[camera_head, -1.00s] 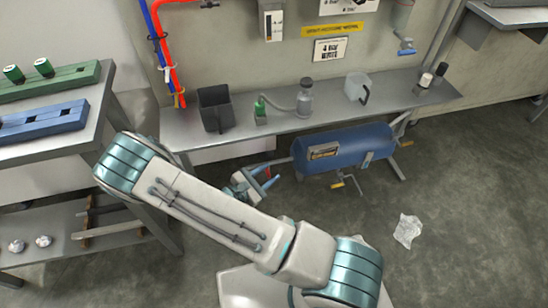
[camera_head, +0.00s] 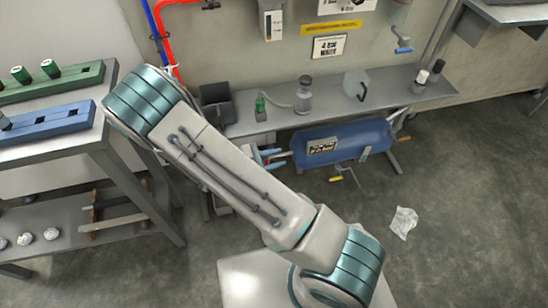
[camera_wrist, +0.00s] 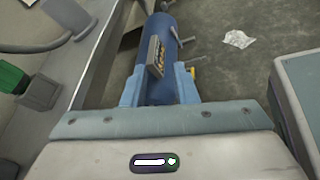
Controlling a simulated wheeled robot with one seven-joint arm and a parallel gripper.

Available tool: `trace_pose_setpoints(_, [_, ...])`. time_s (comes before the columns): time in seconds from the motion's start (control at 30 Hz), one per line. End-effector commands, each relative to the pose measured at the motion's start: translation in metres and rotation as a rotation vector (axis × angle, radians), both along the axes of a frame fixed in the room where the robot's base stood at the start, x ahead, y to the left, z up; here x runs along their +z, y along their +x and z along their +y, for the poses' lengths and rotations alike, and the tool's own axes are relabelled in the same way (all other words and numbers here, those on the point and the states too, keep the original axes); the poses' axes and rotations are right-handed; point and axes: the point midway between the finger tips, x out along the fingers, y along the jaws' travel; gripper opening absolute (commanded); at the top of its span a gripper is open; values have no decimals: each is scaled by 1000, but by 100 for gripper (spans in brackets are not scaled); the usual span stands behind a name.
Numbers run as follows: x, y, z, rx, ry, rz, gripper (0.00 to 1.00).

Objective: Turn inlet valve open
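The blue tank (camera_head: 345,143) lies under the bench in the head view, and its blue body (camera_wrist: 164,35) shows ahead in the wrist view. My gripper (camera_wrist: 160,86) is open, with its two light blue fingers apart on either side of the tank's near end in that picture. I cannot tell whether they touch anything. In the head view my gripper (camera_head: 271,157) is at the tank's left end, partly behind my arm. A yellow-ended lever (camera_head: 337,179) hangs below the tank. Which fitting is the inlet valve is not clear. No red handle shows at the tank's left end.
The steel bench (camera_head: 330,110) above the tank holds a dark bin (camera_head: 217,103), a green-topped item (camera_head: 260,107), a grey bottle (camera_head: 304,95) and a clear jug (camera_head: 355,84). Crumpled plastic (camera_head: 403,222) lies on the floor. Floor to the right is clear.

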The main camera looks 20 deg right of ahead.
Motion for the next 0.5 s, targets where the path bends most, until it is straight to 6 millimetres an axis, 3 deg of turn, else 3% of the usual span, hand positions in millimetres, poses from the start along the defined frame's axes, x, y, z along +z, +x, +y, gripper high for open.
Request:
trace_pose_setpoints(0.03, [-1,-1,-2,-8,0,4,11])
trace_pose_setpoints(0.1, [-6,-4,-8,-41,0,21,0])
trace_pose_setpoints(0.23, [-25,-22,-34,-192,13,102,0])
trace_pose_setpoints(0.4, [-63,-66,-68,-495,85,279,0])
trace_pose_setpoints(0.5, [-85,-92,-77,-670,160,382,0])
